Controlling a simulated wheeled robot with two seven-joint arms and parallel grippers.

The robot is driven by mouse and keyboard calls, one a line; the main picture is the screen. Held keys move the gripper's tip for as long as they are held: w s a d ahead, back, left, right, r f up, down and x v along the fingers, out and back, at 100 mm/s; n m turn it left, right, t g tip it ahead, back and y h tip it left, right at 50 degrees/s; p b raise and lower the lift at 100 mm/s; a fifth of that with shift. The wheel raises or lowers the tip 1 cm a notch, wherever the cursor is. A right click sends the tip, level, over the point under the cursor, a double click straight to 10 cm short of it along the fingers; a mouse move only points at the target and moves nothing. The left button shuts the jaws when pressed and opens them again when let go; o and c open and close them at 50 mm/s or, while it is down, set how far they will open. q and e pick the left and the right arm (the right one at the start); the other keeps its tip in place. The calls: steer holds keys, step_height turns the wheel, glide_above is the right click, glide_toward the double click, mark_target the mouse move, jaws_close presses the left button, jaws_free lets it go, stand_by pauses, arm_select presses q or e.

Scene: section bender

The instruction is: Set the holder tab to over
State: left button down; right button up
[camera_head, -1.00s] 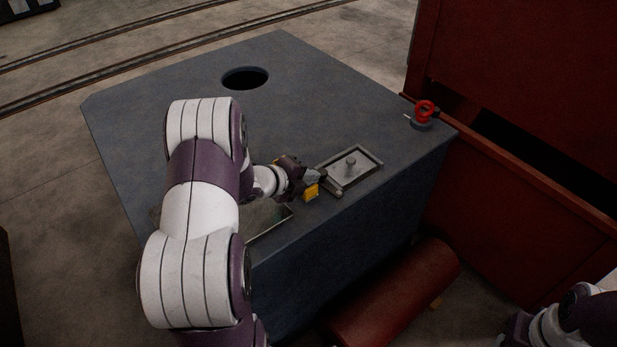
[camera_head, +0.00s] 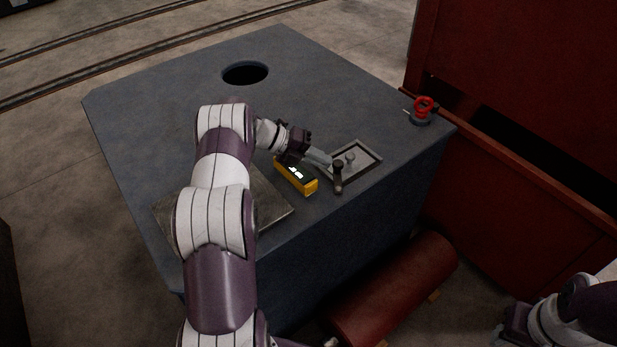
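A small dark lever (camera_head: 338,178), which seems to be the holder tab, stands at the front left corner of a shallow grey framed recess (camera_head: 367,171) on the blue-grey bench top. A short round post (camera_head: 350,158) stands inside the recess. My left gripper (camera_head: 326,161) reaches in from the left. Its grey fingertips are at the lever's upper end; I cannot tell if they touch or grip it. A yellow box with a black top (camera_head: 297,179) lies just below the gripper. My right gripper (camera_head: 513,328) is at the lower right, away from the bench, its fingers unclear.
The bench top (camera_head: 170,100) has a round dark hole (camera_head: 245,73) at the back. A grey plate (camera_head: 270,204) lies partly behind my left arm. A red cylinder (camera_head: 395,290) lies below the bench front.

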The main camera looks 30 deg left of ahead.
arm_select(q)
steer(key=shift+w+d, duration=0.4)
steer(key=shift+w, duration=0.3)
steer(key=shift+r, duration=0.1)
stand_by(0.4)
